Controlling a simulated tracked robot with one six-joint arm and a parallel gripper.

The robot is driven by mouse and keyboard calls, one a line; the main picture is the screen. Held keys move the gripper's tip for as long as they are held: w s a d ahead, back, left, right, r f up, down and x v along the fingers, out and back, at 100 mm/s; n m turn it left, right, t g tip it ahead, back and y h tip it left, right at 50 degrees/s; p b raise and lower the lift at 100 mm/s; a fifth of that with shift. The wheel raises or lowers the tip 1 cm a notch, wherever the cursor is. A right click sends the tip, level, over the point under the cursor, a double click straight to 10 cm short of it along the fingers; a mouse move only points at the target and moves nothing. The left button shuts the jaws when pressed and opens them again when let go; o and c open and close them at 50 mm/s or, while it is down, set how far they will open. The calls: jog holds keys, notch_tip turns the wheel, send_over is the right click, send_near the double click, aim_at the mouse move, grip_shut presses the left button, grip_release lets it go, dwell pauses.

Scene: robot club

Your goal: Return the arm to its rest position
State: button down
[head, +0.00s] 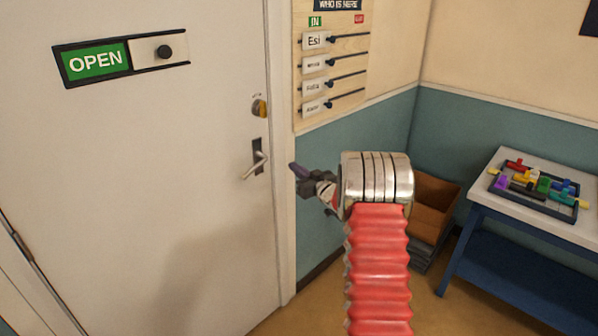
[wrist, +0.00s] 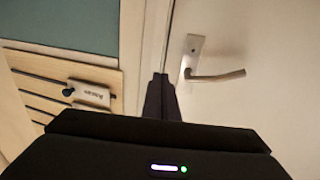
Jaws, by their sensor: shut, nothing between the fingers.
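My gripper (head: 293,167) is at the end of my red ribbed arm, raised in front of the wall beside the door. It points left, toward the door handle (head: 257,160), and appears apart from it. In the wrist view my gripper (wrist: 160,76) shows two dark fingers together, with nothing held. The door handle (wrist: 216,75) is to the right of the fingers there. My arm hides part of the wall and floor behind it.
The white door (head: 190,190) bears an OPEN slider sign (head: 95,61). A name board (head: 331,60) with several sliders hangs beside it. A brown crate (head: 432,205) stands in the corner. A table (head: 480,197) with a tray of colored pieces (head: 515,207) is at right.

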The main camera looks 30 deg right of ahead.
jog(key=shift+s+d, duration=0.15)
jog(key=shift+s, duration=0.7)
jog(key=s+d+f+m+g+h, duration=0.1)
jog(key=s+d+f+g+h, duration=0.15)
jog(key=f, duration=0.35)
jog(key=s+d+f+m+g+h, duration=0.1)
jog(key=s+d+f+g+h, duration=0.15)
jog(key=f, duration=0.25)
jog(key=s+a+m+g, duration=0.1)
jog(key=s+a+g, duration=0.1)
jog(key=s+g, duration=0.45)
jog(key=s+a+r+n+y, duration=0.1)
jog(key=s+a+r, duration=0.5)
jog(key=s+a, duration=0.5)
jog(key=s+a+r+n+y, duration=0.1)
jog(key=s+a+r+y, duration=0.1)
jog(key=s+a+r, duration=0.4)
jog(key=s+a+r+y, duration=0.1)
jog(key=s+a+r, duration=0.6)
jog(key=s+a, duration=0.9)
jog(key=shift+s+a+n+g, duration=0.3)
jog(key=shift+a+n+g, duration=0.15)
jog(key=shift+a, duration=1.75)
